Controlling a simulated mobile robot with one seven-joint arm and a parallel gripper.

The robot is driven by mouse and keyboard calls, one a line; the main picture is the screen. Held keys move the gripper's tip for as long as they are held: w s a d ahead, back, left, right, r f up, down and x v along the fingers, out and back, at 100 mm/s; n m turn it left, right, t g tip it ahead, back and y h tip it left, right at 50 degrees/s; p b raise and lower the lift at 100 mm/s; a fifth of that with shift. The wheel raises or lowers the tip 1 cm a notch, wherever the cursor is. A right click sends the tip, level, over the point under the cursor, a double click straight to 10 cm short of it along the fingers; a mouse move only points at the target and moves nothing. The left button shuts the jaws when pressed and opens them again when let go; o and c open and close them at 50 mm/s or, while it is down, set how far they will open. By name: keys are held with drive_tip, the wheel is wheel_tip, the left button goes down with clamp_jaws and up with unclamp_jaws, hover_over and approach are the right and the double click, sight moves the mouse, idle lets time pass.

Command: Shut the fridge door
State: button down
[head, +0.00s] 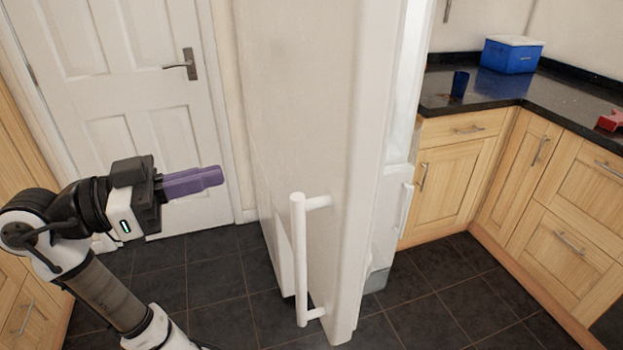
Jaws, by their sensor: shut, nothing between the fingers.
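The white fridge door (365,200) stands open, swung out toward me in the middle of the head view. Its outer face is turned left and carries a long white upright bar handle (299,265). My gripper (218,178), with purple fingers, is at the left, shut and empty. It points right toward the door's outer face and appears apart from both door and handle. Most of the fridge's inside is hidden behind the door.
A closed white room door (115,100) is behind my arm. At the right are wooden cabinets (455,170) under a dark granite worktop (445,85), holding a blue box (513,53), a dark blue cup (459,85) and a red object (611,121). Dark floor tiles (215,285) are clear at front.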

drive_tip(key=g, duration=0.1)
drive_tip(key=p, duration=0.4)
approach(327, 163)
drive_tip(key=shift+m, duration=0.3)
drive_tip(key=x, duration=0.5)
drive_tip(key=shift+d+r, duration=0.2)
drive_tip(key=shift+d, duration=0.05)
drive_tip(key=shift+w+d+f+p, duration=0.2)
drive_tip(key=shift+d+p, duration=0.15)
drive_tip(key=shift+d, duration=0.3)
